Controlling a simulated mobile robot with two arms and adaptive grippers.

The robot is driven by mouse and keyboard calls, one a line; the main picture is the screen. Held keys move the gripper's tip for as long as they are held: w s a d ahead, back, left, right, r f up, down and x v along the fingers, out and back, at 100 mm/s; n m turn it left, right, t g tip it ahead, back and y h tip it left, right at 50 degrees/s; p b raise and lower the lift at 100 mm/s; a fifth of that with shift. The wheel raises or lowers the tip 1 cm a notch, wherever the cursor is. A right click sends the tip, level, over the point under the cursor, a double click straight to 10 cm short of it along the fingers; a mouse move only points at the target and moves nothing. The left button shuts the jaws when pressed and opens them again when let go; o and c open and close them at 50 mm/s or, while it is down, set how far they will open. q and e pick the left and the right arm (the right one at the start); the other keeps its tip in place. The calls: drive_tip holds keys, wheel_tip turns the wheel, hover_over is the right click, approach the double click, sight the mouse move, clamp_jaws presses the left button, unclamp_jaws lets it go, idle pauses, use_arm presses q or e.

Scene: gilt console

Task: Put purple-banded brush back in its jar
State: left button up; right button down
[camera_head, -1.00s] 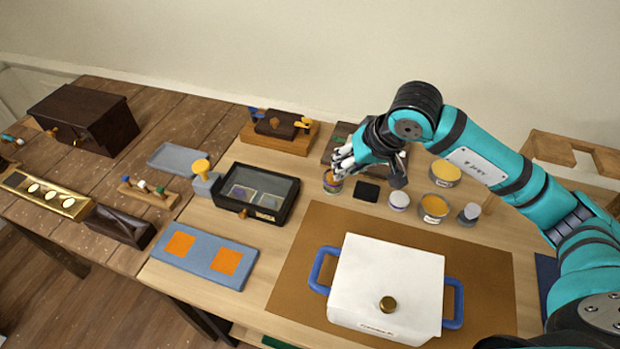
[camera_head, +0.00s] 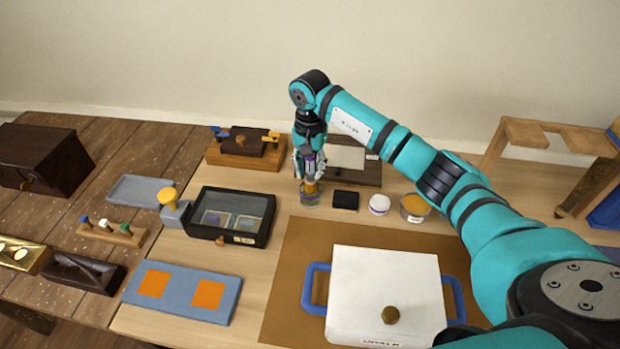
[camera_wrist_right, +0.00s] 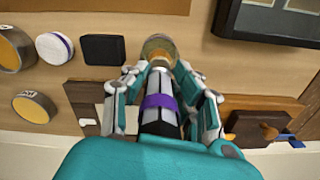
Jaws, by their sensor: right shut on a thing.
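The purple-banded brush (camera_wrist_right: 160,103) is between the fingers of my right gripper (camera_wrist_right: 162,88), which is shut on it. In the head view, my right gripper (camera_head: 310,170) points down directly above a small jar (camera_head: 310,200). The wrist view shows the jar (camera_wrist_right: 158,47) in line with the brush's lower end. The brush looks roughly upright. I cannot tell whether its lower end is inside the jar or just over the mouth. My left gripper is not in view.
A black square pad (camera_head: 345,200), a white-lidded pot (camera_head: 379,204) and an orange-topped pot (camera_head: 414,208) stand right of the jar. A dark glass-topped case (camera_head: 230,215) is at left. A white box with blue handles (camera_head: 385,285) stands in front.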

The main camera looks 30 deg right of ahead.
sight(310, 173)
wheel_tip(310, 173, down, 4)
drive_tip(key=shift+r+p, duration=0.15)
drive_tip(key=shift+p, duration=0.3)
drive_tip(key=shift+f, duration=0.25)
drive_tip(key=c, duration=1.1)
unclamp_jaws()
drive_tip(key=shift+o, duration=0.2)
drive_tip(key=shift+r, duration=0.15)
wheel_tip(310, 173, up, 12)
drive_tip(key=shift+r+b, duration=0.1)
drive_tip(key=shift+b, duration=1.1)
